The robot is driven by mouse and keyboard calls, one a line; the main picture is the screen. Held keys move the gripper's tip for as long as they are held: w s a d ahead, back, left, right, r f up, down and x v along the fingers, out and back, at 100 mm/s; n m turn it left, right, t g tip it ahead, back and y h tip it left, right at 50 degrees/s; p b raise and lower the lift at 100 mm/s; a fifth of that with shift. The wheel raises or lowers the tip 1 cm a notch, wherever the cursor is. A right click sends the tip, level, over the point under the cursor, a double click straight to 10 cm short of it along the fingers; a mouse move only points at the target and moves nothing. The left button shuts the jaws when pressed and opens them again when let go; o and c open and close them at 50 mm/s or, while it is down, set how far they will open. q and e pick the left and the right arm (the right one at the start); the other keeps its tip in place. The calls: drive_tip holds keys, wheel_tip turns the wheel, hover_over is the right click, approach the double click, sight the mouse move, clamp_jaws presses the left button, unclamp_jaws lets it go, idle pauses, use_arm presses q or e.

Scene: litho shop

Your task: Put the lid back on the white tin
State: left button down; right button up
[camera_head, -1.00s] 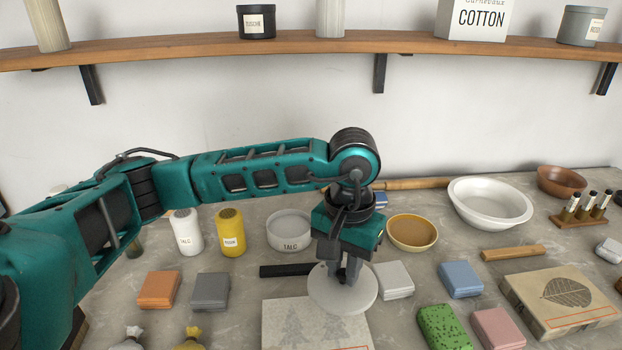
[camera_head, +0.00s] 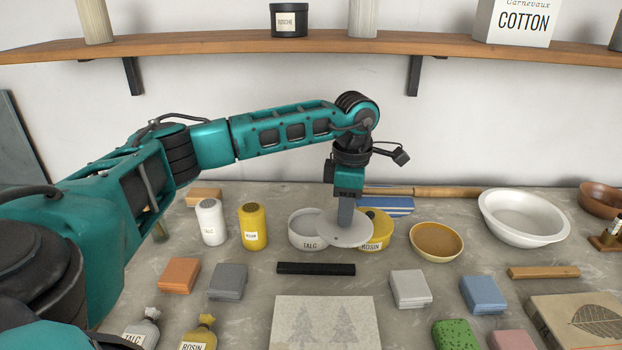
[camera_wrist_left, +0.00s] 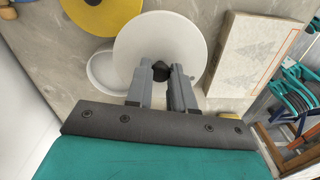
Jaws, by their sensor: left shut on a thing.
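The white tin (camera_head: 304,244), labelled TALC, stands on the counter with its top left part open to view. The pale round lid (camera_head: 331,234) overlaps the tin's right side in the head view and hides part of its rim. My left gripper (camera_head: 345,222) is shut on the lid's dark knob. In the left wrist view, the gripper (camera_wrist_left: 160,74) holds the lid (camera_wrist_left: 150,38) by the knob, and the tin (camera_wrist_left: 100,72) shows at its left, partly covered. The lid sits off-centre from the tin; its exact height above it is unclear. My right gripper is out of view.
A yellow ROSIN tin (camera_head: 376,238) stands right beside the lid, partly hidden by it. A black bar (camera_head: 315,268) and a printed stone block (camera_head: 325,318) lie in front. White (camera_head: 210,222) and yellow (camera_head: 253,227) shakers stand left, an ochre bowl (camera_head: 436,241) right.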

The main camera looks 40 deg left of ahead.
use_arm(q)
drive_tip(key=a+f+n+b, duration=0.1)
drive_tip(key=a+n, duration=0.2)
drive_tip(key=n, duration=0.2)
drive_tip(key=w+a+f+n+b, duration=0.1)
drive_tip(key=a+n+b, duration=0.1)
drive_tip(key=a+n, duration=0.2)
drive_tip(key=a+f+n+b, duration=0.1)
drive_tip(key=a+n, duration=0.2)
drive_tip(key=n, duration=0.4)
drive_tip(key=shift+w+a+b, duration=0.4)
drive_tip(key=shift+f, duration=1)
drive_tip(key=shift+p, duration=0.5)
drive_tip(key=shift+f, duration=0.15)
idle(1.0)
drive_tip(key=shift+p, duration=0.6)
idle(0.5)
drive_tip(key=shift+c, duration=2.1)
unclamp_jaws()
